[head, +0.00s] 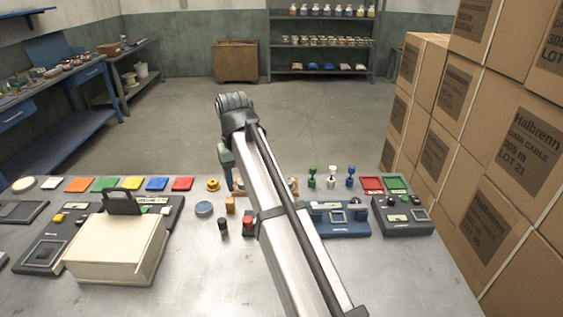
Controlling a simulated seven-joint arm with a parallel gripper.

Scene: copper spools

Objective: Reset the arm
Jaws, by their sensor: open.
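My arm reaches from the bottom right up over the table (400,285) to a dark bent joint above its far edge. Beyond the joint, a short grey-green part of my arm shows hanging down to the left of the long link. My gripper is not visible; the long link may hide it. Small copper-coloured pieces show on both sides of the link near the far edge, mostly hidden, and I cannot tell what they are.
A cream box with a dark handle (118,250) stands at left. A blue device (340,221) and a dark device (402,215) stand at right. Stacked cartons (484,215) rise beyond the right edge. The front right tabletop is clear.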

